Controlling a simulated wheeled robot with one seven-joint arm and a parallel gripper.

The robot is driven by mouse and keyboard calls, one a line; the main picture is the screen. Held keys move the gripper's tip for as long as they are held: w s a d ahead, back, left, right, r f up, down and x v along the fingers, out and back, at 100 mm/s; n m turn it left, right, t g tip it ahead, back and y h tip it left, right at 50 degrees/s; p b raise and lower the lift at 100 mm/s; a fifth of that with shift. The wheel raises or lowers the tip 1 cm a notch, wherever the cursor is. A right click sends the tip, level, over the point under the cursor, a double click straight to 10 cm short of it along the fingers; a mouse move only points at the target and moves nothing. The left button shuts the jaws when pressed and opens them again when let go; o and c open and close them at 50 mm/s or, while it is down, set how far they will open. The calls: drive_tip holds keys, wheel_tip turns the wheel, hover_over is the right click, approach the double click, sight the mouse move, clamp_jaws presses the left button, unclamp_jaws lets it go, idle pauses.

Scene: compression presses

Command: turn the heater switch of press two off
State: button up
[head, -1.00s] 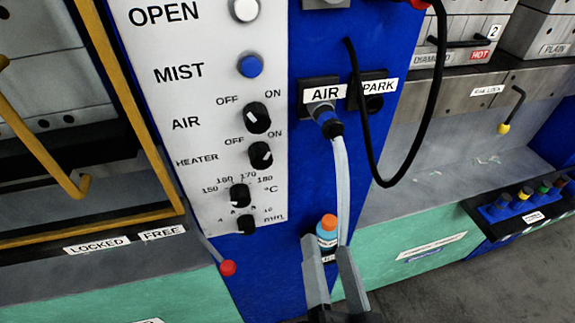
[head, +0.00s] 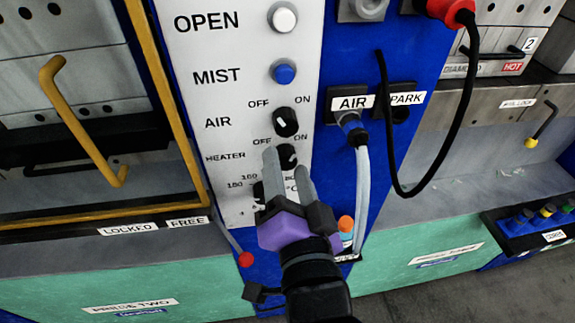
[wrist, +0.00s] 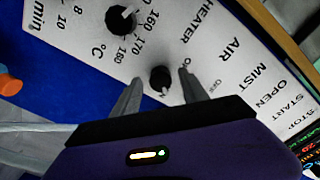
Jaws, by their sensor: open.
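The heater switch (head: 287,155) is a black knob on the white panel, beside the HEATER label and below the air knob. Its white mark, partly seen in the head view, appears on the ON side. My gripper (head: 286,169) is open in front of the knob, its grey fingers covering part of it. In the wrist view the heater knob (wrist: 160,78) shows between the two fingertips (wrist: 160,86). I cannot tell whether the fingers touch it. The PRESS TWO label (head: 130,306) is on the green front at lower left.
The air knob (head: 286,122) sits just above, its mark toward OFF. The temperature knob (wrist: 120,20) is close below the heater knob. An air hose (head: 362,195) and a looped black cable (head: 460,115) hang at right. A yellow handle (head: 80,125) stands at left.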

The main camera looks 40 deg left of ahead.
drive_tip(key=shift+w+a, duration=0.1)
clamp_jaws()
drive_tip(key=shift+n, duration=0.3)
drive_tip(key=n, duration=0.5)
drive_tip(key=shift+f, duration=0.1)
drive_tip(key=n, duration=0.6)
drive_tip(key=shift+n, duration=0.4)
idle(0.4)
